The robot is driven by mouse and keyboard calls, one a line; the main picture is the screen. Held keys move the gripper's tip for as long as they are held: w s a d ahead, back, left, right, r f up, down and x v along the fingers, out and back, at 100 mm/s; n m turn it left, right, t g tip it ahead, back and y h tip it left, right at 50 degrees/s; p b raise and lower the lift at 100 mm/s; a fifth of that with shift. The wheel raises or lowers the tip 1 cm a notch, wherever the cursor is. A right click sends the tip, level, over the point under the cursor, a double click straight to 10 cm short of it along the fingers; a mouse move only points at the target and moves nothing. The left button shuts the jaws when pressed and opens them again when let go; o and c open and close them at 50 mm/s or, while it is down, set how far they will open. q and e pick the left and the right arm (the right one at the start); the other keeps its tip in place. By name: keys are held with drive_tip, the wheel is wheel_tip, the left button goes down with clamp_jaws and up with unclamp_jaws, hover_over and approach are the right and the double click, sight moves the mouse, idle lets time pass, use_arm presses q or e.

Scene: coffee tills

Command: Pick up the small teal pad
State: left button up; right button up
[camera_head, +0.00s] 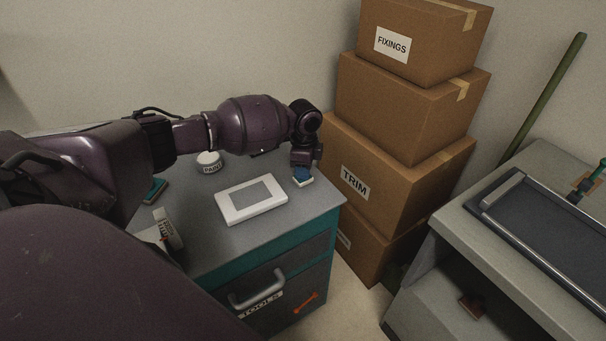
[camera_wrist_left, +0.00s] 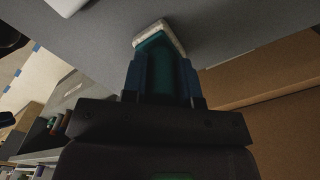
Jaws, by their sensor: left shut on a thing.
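The small teal pad (camera_wrist_left: 160,47), with a pale layer at its far end, is between the fingers of my left gripper (camera_wrist_left: 162,80) in the left wrist view. In the head view my left gripper (camera_head: 303,172) points down at the right end of the grey cabinet top, shut on the pad. Only the pad's pale lower edge (camera_head: 302,182) shows clearly there; the fingers hide most of the rest. The pad is at or just over the surface; I cannot tell if it touches. My right gripper is not in view.
Another teal item (camera_head: 154,190) lies at left by a white bottle (camera_head: 167,230). Stacked boxes (camera_head: 352,182) stand close on the right.

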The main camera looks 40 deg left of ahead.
use_arm(q)
wheel_tip(320, 180, up, 20)
drive_tip(key=p, duration=0.2)
idle(0.4)
